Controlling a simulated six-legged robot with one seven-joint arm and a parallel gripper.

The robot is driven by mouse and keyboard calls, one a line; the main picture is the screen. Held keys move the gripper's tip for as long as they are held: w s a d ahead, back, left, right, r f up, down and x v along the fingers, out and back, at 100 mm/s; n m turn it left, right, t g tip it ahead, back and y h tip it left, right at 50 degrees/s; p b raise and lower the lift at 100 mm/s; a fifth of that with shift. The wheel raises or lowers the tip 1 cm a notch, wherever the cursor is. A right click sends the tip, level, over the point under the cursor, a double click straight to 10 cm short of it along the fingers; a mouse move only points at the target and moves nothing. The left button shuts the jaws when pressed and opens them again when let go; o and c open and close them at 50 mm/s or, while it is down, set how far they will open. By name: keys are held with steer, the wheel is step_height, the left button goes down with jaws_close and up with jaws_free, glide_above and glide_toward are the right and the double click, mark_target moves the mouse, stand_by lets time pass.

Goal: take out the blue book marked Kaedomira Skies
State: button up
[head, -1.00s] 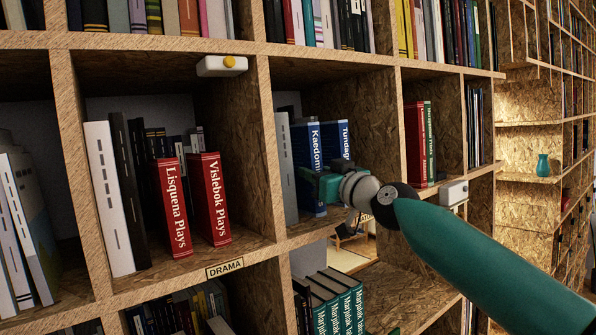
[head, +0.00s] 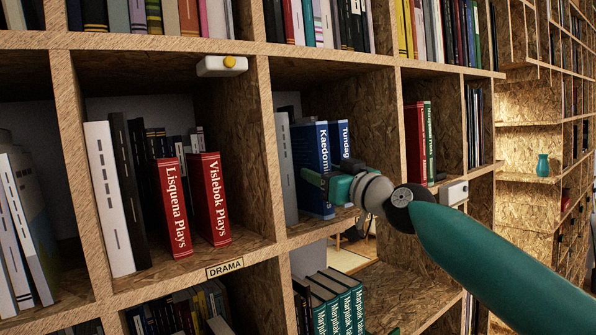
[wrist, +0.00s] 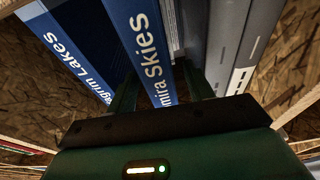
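The blue book marked Kaedomira Skies (head: 308,165) stands upright in the middle cubby, its spine facing out and its front part sticking out past its neighbour. My gripper (head: 326,178) is at its lower spine, one finger on each side, shut on it. In the wrist view the spine (wrist: 152,55), reading "mira Skies", lies between my fingers (wrist: 163,92). A second blue book, marked Tundagrim Lakes (head: 345,140), stands to its right; it shows at the left in the wrist view (wrist: 72,50).
A grey-white book (head: 286,168) stands left of the blue book. The cubby's left divider (head: 266,150) and shelf board (head: 300,236) are close. Green books (head: 335,300) stand below. A small white box (head: 454,192) is at right.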

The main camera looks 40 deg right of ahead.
steer(key=shift+f, duration=0.1)
steer(key=shift+c, duration=0.6)
steer(key=shift+w, duration=0.1)
steer(key=shift+f+x, duration=0.2)
steer(key=shift+x, duration=0.75)
steer(key=shift+r, duration=0.1)
jaws_close()
steer(key=shift+r, duration=0.25)
